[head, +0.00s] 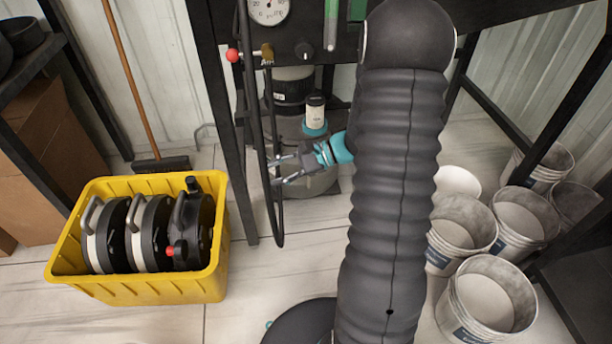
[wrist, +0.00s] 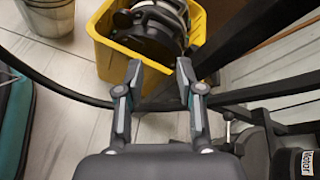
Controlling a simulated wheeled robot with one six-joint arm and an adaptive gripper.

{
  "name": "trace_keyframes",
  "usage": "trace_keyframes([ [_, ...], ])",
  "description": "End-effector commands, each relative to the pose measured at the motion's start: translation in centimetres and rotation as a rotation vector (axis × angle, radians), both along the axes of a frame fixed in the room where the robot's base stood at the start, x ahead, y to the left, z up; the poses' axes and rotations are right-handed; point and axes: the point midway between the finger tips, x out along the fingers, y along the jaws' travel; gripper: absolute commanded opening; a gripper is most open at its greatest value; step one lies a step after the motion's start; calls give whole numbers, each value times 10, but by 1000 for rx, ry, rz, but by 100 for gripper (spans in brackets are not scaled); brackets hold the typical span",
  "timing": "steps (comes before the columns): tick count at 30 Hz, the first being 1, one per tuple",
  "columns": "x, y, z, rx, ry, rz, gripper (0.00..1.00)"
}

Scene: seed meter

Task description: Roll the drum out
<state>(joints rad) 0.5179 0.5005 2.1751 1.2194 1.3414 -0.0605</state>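A grey rounded drum (head: 318,183) stands on the floor under the bench, with a black upper part (head: 292,88) above it. My arm and gripper hide part of it. My gripper (head: 276,170) is in front of the drum, pointing left, with its fingers apart. The wrist view also shows the open gripper (wrist: 160,70). A black hose (head: 281,220) hangs in a loop by the fingertips. In the wrist view the hose (wrist: 60,90) runs across to the fingers; I cannot tell whether it passes between or beyond them.
A yellow crate (head: 150,291) with several round black meters stands on the floor at left. Several white buckets (head: 487,300) stand at right. A bench leg (head: 222,130) rises just left of the gripper. A broom (head: 160,165) leans behind the crate. Floor between crate and bench is clear.

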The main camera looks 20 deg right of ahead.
Motion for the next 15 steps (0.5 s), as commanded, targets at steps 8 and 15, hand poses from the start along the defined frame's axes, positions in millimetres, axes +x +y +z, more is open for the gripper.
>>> trace_keyframes([
  [8, 44, -73, -84, 291, 87, -356, 37],
  [15, 54, -146, -172, 500, 124, -686, 37],
])
